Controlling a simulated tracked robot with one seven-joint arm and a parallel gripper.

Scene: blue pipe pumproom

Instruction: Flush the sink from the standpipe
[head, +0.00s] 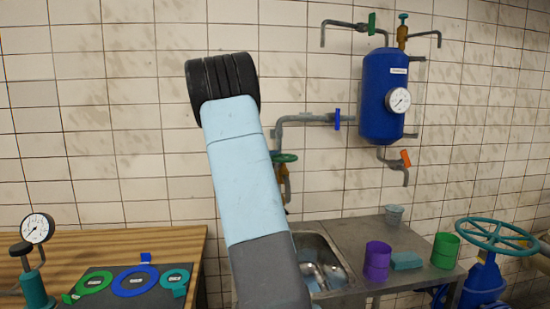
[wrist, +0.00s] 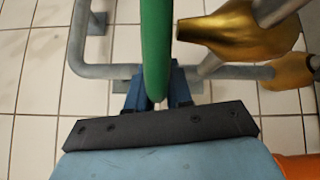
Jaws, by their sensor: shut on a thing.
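In the wrist view a long green handle (wrist: 156,45) runs between the jaws of my gripper (wrist: 156,92), which is shut on it. Brass valve bodies (wrist: 222,28) and grey pipe lie just beyond it. In the head view my arm hides the gripper. The standpipe (head: 310,118) comes out of the wall right of my arm, with a blue lever on it. Its green handwheel (head: 286,158) sits over a brass tap, partly behind my arm. The steel sink (head: 338,252) is below, its left part hidden. I cannot tell whether water runs.
A blue tank (head: 378,105) with a gauge and an orange lever (head: 405,158) hangs at right. A purple cup (head: 377,255), teal block (head: 406,261) and green cup (head: 446,245) stand on the counter. A large teal handwheel (head: 495,235) is far right. A wooden bench (head: 110,245) is left.

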